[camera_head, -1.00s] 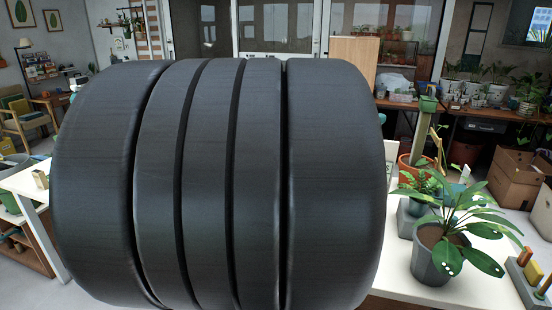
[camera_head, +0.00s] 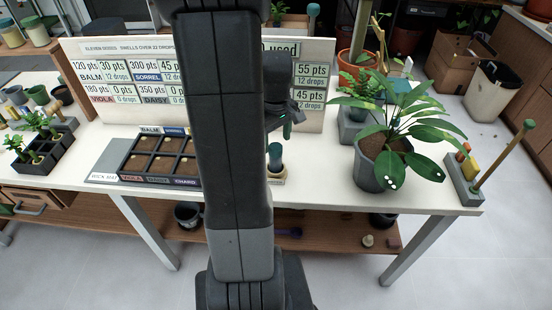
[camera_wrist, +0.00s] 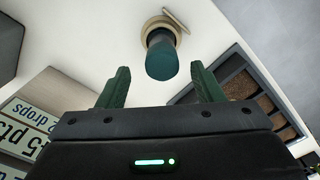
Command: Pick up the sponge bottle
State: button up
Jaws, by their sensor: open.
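The sponge bottle (camera_head: 275,158) has a dark teal top and a pale lower part. It stands on the white table just right of my arm in the head view. In the wrist view the bottle (camera_wrist: 161,56) shows its rounded teal top, beyond and between my two green fingers. My gripper (camera_wrist: 162,82) is open and empty, with the fingers apart on either side of the bottle's line. In the head view my gripper (camera_head: 288,124) is above the bottle and points down; its fingertips are small there.
A seed tray (camera_head: 129,163) with soil cells lies left of my arm. A large potted plant (camera_head: 383,158) stands to the right, and a rack with a wooden stick (camera_head: 466,180) near the right edge. A price board (camera_head: 112,60) stands behind.

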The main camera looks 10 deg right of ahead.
aim_at(276, 154)
jog(key=shift+s+f, duration=0.1)
jog(key=shift+f, duration=3)
jog(key=c, duration=1.1)
notch_tip(276, 154, up, 16)
jog(key=p, duration=0.5)
